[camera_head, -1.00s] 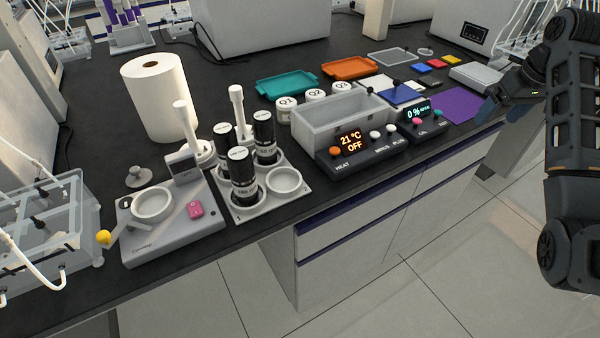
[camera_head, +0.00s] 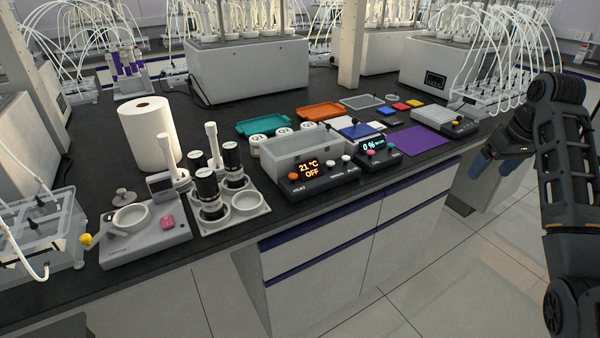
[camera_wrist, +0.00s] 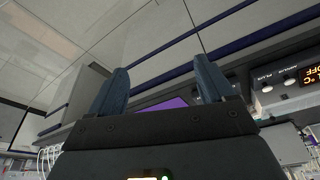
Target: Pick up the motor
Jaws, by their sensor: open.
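No part is clearly marked as the motor, and I cannot tell which thing it is. Several black cylinders with pale labelled tops stand in a grey holder (camera_head: 232,222) on the bench; the front one (camera_head: 209,190) is the nearest. One round seat of the holder is empty. My gripper (camera_head: 503,167) is at the right, beyond the bench's front edge and far from the cylinders. In the wrist view its two blue fingers (camera_wrist: 160,80) are apart, with nothing between them.
A scale (camera_head: 150,243) with a white dish and a paper roll (camera_head: 149,135) stand left of the holder. A water bath (camera_head: 300,150) with a lit heater panel stands right of it. A purple mat (camera_head: 421,139) lies near the bench's right end. The floor in front is clear.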

